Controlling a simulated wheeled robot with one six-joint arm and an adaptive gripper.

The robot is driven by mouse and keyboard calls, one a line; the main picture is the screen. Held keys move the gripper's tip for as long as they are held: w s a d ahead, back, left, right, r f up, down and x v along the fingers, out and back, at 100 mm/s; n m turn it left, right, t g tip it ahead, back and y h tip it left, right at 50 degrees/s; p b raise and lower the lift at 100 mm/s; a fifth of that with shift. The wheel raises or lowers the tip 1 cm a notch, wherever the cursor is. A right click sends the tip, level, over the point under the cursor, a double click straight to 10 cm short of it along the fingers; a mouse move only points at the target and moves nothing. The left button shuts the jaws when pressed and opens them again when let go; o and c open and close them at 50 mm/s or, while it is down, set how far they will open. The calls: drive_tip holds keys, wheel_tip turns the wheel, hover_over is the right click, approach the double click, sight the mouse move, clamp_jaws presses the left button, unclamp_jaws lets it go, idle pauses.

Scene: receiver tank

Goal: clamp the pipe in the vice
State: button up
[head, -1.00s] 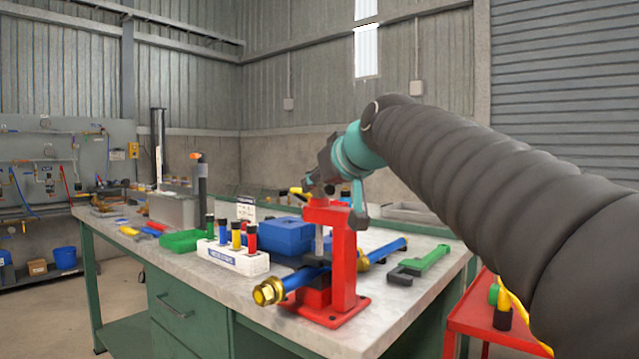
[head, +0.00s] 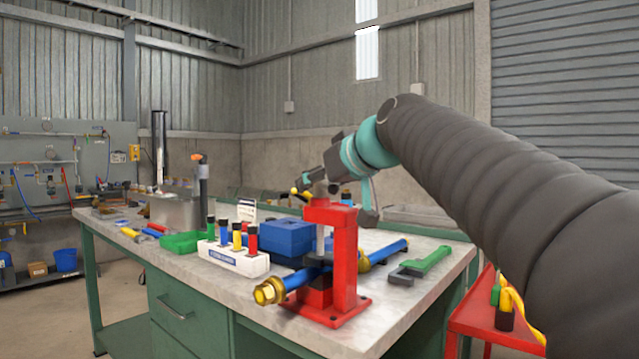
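The red vice (head: 345,262) stands on the front part of the workbench. A blue pipe (head: 388,252) with brass fittings lies through it, with one brass end (head: 269,291) at the front left. The pipe rests between the vice's dark jaws; I cannot tell whether they press on it. My gripper (head: 312,190) is at the top of the vice, by the yellow-ended handle (head: 297,191). Its fingers are small and partly hidden, so I cannot tell whether they grip the handle.
A green pipe wrench (head: 420,262) lies right of the vice. A white rack (head: 233,258) with coloured bottles, a blue box (head: 287,237) and a green tray (head: 184,242) stand to the left. A red cart (head: 487,322) stands at the bench's right end.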

drive_tip(key=v, duration=1.2)
drive_tip(key=shift+f, duration=0.15)
